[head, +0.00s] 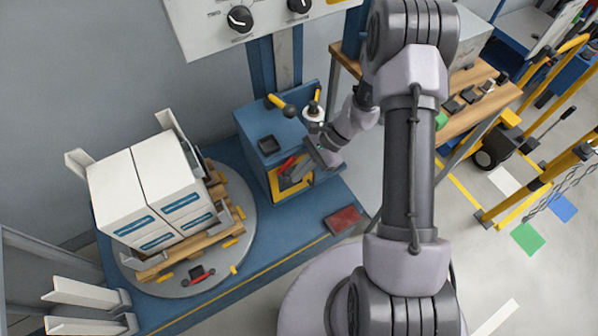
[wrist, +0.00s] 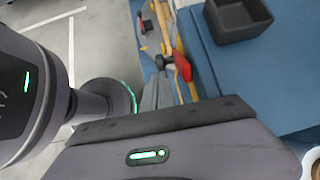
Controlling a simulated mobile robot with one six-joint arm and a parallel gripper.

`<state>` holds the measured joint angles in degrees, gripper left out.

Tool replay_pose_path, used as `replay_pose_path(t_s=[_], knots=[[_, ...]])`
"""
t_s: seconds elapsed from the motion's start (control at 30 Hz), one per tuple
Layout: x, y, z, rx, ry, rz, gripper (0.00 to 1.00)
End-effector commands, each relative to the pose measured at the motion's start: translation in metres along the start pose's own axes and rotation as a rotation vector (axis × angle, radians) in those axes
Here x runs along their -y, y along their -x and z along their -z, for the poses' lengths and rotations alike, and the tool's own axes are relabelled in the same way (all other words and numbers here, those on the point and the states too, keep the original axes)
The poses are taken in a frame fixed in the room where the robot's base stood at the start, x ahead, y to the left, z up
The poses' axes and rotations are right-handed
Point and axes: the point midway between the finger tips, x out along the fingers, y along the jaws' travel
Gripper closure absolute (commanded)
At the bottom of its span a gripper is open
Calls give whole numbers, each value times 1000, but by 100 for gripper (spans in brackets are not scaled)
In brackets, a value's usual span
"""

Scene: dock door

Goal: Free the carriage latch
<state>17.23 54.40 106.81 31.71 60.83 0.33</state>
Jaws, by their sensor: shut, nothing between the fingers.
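A red lever (head: 286,165) sits at the yellow-framed front of the blue cabinet (head: 258,128); it looks like the carriage latch, though no label shows. My gripper (head: 297,172) is at that front, just beside the lever. In the wrist view the red lever (wrist: 183,67) has a dark pivot and lies just beyond my gripper's fingertips (wrist: 165,78). The fingers are together and empty. Whether they touch the lever I cannot tell. My gripper and wrist hide part of the cabinet front.
A turntable (head: 250,212) at left carries white boxes (head: 150,195) on a pallet. A dark red pad (head: 343,219) lies on the blue base. A wooden bench (head: 478,95) stands right.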

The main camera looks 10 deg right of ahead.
Motion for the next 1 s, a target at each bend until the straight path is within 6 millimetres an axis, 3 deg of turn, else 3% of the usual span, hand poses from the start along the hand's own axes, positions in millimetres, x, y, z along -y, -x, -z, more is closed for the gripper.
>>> replay_pose_path(t_s=[1.0], knots=[[1,12,-11,0,0,0,100]])
